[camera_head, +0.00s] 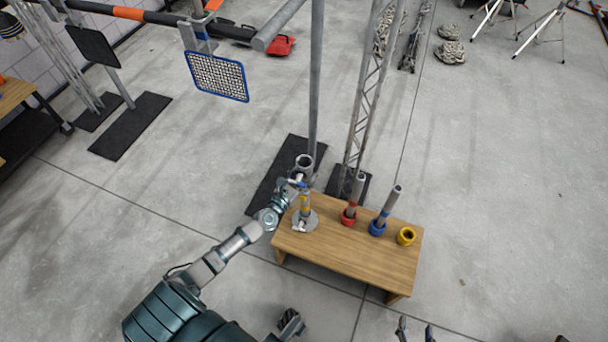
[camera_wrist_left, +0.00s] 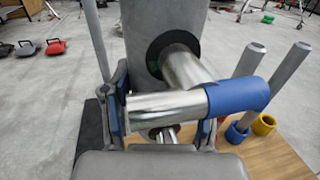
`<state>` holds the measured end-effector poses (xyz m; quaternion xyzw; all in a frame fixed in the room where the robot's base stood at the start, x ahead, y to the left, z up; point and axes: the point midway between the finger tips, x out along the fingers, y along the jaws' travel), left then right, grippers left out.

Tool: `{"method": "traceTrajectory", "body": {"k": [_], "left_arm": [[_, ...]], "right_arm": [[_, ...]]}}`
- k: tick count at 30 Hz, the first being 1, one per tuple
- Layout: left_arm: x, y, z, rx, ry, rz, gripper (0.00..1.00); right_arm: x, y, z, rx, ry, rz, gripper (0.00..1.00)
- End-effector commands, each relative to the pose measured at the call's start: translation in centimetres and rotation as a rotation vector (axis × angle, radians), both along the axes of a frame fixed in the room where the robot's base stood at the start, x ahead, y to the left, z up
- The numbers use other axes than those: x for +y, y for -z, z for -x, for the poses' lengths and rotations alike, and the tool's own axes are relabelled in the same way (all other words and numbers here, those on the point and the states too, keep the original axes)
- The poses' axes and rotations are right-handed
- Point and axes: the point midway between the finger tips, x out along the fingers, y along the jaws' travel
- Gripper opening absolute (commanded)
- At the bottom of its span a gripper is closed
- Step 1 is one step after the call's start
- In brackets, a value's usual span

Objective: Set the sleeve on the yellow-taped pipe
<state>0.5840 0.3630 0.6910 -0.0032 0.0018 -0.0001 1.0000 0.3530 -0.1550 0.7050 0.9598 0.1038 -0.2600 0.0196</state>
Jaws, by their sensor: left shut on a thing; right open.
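The sleeve (camera_head: 304,162) is a grey tube with an open top; in the left wrist view its grey body (camera_wrist_left: 165,20) has a side hole with a metal stub and a crossbar ending in a blue grip (camera_wrist_left: 240,97). My left gripper (camera_wrist_left: 160,112) is shut on the metal crossbar. In the head view, my left gripper (camera_head: 295,183) is beside the sleeve. My right gripper (camera_head: 416,332) is open and empty at the bottom edge.
The wooden table (camera_head: 350,255) also holds a pipe in a red collar (camera_head: 349,217), a pipe in a blue collar (camera_head: 377,229) and an empty yellow collar (camera_head: 406,236). A tall post (camera_head: 316,80) and a lattice stand (camera_head: 362,100) rise behind it. Floor to the right is clear.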

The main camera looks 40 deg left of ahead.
Motion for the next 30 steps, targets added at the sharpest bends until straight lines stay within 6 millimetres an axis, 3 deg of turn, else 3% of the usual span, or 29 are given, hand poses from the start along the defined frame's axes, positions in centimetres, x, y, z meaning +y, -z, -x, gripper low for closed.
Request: {"method": "traceTrajectory", "body": {"k": [30], "left_arm": [[-0.1,1.0,0.0,-0.002,-0.001,0.0,0.0]], "right_arm": [[0.8,-2.3,-1.8,-0.184,-0.006,-0.047,0.63]]}}
